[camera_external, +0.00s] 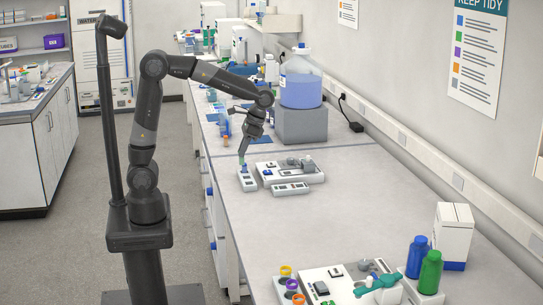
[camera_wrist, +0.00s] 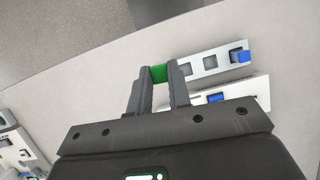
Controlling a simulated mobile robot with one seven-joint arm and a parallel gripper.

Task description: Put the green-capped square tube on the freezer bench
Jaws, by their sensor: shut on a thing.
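My gripper (camera_wrist: 159,82) is shut on the green cap (camera_wrist: 159,73) of the square tube in the wrist view. The cap is at the left end of a white rack (camera_wrist: 192,67) with square holes; the tube's body is hidden below it, so I cannot tell whether it is still in the rack. A blue-capped tube (camera_wrist: 240,57) is at the rack's other end. In the external view my gripper (camera_external: 242,156) points down just over a small white rack (camera_external: 247,184) on the long bench. I cannot tell which surface is the freezer bench.
A second white rack (camera_external: 291,188) and a white device (camera_external: 298,174) stand close to the right. A large blue-liquid carboy (camera_external: 301,82) stands on a grey block behind. Bottles (camera_external: 430,272) and a device (camera_external: 325,285) crowd the near end. The bench (camera_external: 290,230) between is clear.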

